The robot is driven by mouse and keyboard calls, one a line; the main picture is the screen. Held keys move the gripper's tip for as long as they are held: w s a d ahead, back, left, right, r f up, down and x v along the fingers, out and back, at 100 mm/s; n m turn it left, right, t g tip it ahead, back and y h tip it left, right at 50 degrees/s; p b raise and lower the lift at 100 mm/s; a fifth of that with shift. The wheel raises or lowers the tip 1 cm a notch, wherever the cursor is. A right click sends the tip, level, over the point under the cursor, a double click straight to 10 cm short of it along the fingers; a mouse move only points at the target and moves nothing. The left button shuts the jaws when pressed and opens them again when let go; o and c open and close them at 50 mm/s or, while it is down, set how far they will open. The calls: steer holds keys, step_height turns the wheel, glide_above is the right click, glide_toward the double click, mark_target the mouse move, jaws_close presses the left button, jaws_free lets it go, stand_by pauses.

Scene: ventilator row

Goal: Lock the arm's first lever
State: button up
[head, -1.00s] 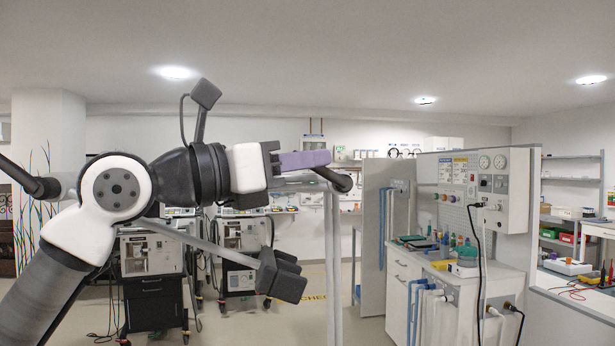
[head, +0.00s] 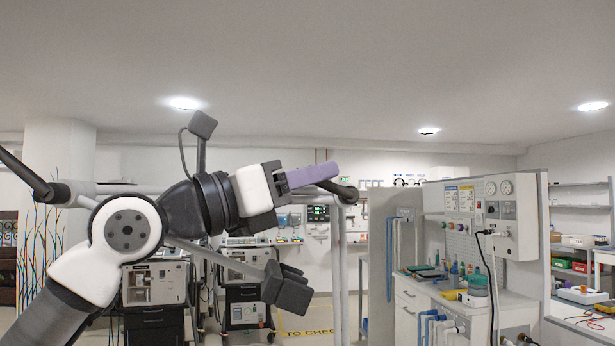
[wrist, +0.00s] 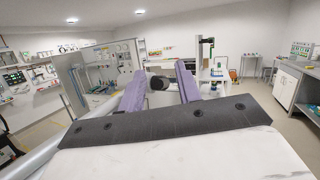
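My gripper (head: 333,172) is raised at the centre of the head view, with its purple fingers pointing right. In the wrist view, the fingers of my gripper (wrist: 160,72) stand apart. A dark rounded end piece (wrist: 158,83) shows between them, with no clear grip on it. In the head view, a dark rounded end piece (head: 347,191) sits just below and beyond the fingertips, partly hidden by them. A pale tube (head: 150,189) runs behind my arm. A dark handle (head: 28,176) sticks up at its left end. I cannot tell which part is the first lever.
Ventilators on dark carts (head: 153,284) stand behind my arm. A pale upright post (head: 340,275) is below the fingertips. A workbench with a gauge panel (head: 503,210) stands to the right, beside a grey partition (head: 378,260). Some floor is clear in the middle.

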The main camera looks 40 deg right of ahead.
steer(key=shift+a, duration=0.1)
steer(key=b+v, duration=0.3)
steer(key=v, duration=1)
steer(key=shift+a, duration=0.3)
